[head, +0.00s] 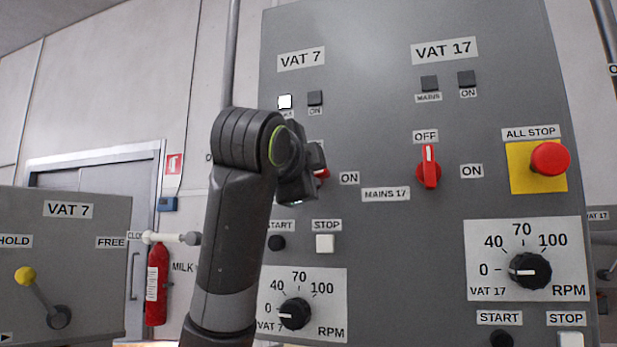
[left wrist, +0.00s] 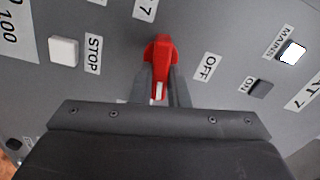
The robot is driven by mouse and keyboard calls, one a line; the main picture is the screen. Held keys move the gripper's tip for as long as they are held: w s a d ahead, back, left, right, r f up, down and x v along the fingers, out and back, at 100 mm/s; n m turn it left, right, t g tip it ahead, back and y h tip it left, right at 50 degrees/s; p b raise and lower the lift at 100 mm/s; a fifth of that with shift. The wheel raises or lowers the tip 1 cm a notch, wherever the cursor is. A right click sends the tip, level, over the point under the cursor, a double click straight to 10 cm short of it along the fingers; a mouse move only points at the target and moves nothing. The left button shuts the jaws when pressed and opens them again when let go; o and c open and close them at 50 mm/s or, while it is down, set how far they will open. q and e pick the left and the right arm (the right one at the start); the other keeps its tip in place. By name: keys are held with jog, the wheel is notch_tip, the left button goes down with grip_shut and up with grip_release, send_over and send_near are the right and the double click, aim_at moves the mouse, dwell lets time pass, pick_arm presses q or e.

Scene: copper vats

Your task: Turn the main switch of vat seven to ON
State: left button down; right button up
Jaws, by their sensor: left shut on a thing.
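The red main switch of vat seven (head: 323,174) is mostly hidden behind my left gripper (head: 316,166) in the head view. The ON label (head: 349,178) stands just right of it. In the left wrist view the switch (left wrist: 160,52) sits between the fingers of my left gripper (left wrist: 160,84), which is shut on its handle. The handle's white mark points down in this view, square to the OFF label (left wrist: 207,67) at its right, so towards the panel's ON side. The vat 7 MAINS lamp (head: 285,101) is lit white; the ON lamp (head: 315,98) is dark. My right gripper is out of view.
The vat 17 switch (head: 428,167) points up at OFF. A red ALL STOP button (head: 549,158) is at the right. Below my gripper are the black START button (head: 276,242), the white STOP button (head: 325,243) and the RPM knob (head: 295,313).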

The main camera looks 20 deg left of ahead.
pick_arm(q)
jog(key=shift+f+m, duration=0.15)
jog(key=shift+m, duration=0.95)
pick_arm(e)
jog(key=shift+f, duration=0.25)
pick_arm(q)
jog(key=c, duration=1.4)
grip_release()
pick_arm(e)
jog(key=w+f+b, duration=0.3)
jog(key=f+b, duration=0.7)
jog(key=b, duration=0.3)
pick_arm(q)
jog(key=s+b, duration=0.2)
jog(key=s, duration=1.5)
jog(key=shift+s+a, duration=0.2)
jog(key=shift+a, duration=0.05)
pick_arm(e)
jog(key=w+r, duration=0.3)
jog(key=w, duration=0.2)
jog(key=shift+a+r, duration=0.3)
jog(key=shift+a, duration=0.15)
